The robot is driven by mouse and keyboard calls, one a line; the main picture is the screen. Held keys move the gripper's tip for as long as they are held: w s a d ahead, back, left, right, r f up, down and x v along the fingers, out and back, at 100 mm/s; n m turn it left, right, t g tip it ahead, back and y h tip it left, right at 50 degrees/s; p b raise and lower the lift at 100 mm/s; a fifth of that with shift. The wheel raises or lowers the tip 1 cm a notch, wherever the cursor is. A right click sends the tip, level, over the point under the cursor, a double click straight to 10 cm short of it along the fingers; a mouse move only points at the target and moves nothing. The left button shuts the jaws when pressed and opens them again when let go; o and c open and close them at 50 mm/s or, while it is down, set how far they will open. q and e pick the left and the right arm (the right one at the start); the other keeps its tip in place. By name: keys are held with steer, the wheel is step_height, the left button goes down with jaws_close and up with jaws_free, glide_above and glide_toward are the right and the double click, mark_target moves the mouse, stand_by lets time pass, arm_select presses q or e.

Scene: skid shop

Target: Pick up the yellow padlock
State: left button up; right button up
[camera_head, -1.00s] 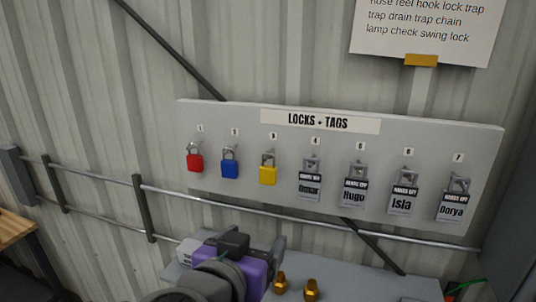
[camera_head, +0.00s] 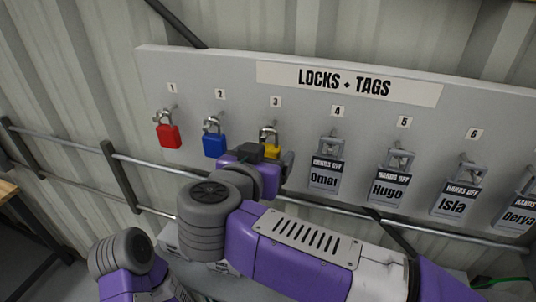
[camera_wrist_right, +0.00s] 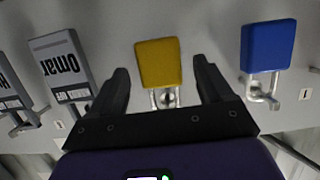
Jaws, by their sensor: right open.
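The yellow padlock (camera_head: 271,151) hangs by its shackle on the hook under number 3 of the board. In the head view my right gripper (camera_head: 262,163) is in front of it and hides its lower part. In the right wrist view, which shows the board upside down, the yellow padlock (camera_wrist_right: 158,62) appears between the two dark fingers of my right gripper (camera_wrist_right: 161,68). The fingers are open, with a visible gap on each side of the padlock. My left gripper is not in view.
A blue padlock (camera_head: 214,145) and a red padlock (camera_head: 168,136) hang to the left on the grey board (camera_head: 225,75). The tagged lock Omar (camera_head: 325,173) hangs close on the right, with more tagged locks beyond. A metal rail (camera_head: 150,164) runs below.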

steer(key=shift+x, duration=1.1)
steer(key=shift+a+r, duration=0.1)
steer(key=shift+c, duration=0.3)
steer(key=c, duration=1)
steer(key=shift+r, duration=0.15)
